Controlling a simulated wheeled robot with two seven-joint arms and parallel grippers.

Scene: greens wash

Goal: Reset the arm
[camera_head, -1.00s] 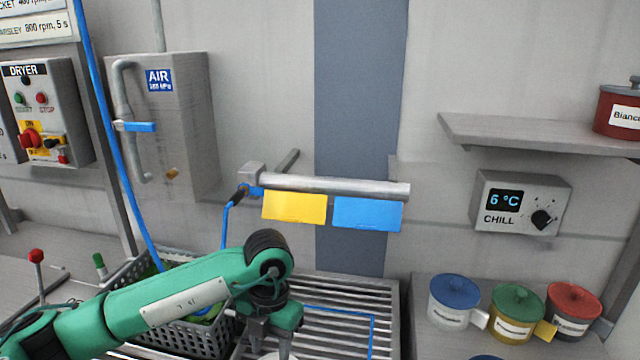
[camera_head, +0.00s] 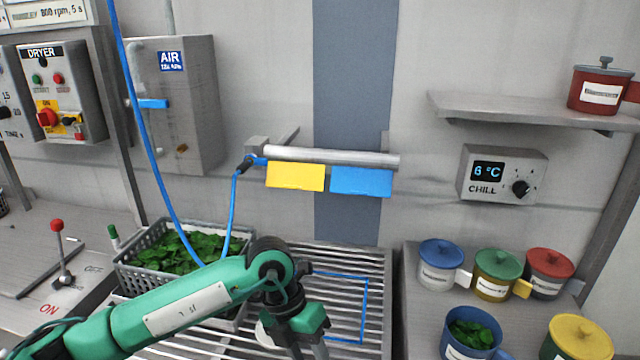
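My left arm, green and black, comes in from the lower left. Its gripper (camera_head: 306,350) points down over the slatted metal rack, at the bottom edge of the view. The two fingers show a gap between them, with nothing visible in it; their tips run to the picture's edge. A pale rounded thing (camera_head: 264,334) shows just left of the gripper, partly hidden by the arm. My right gripper is not in view.
A grey basket (camera_head: 140,280) of green leaves stands behind my forearm. A blue hose (camera_head: 148,150) hangs nearby. The slatted rack (camera_head: 350,262) has a blue outline. Lidded pots (camera_head: 440,265) and a blue pot of leaves (camera_head: 450,342) stand right.

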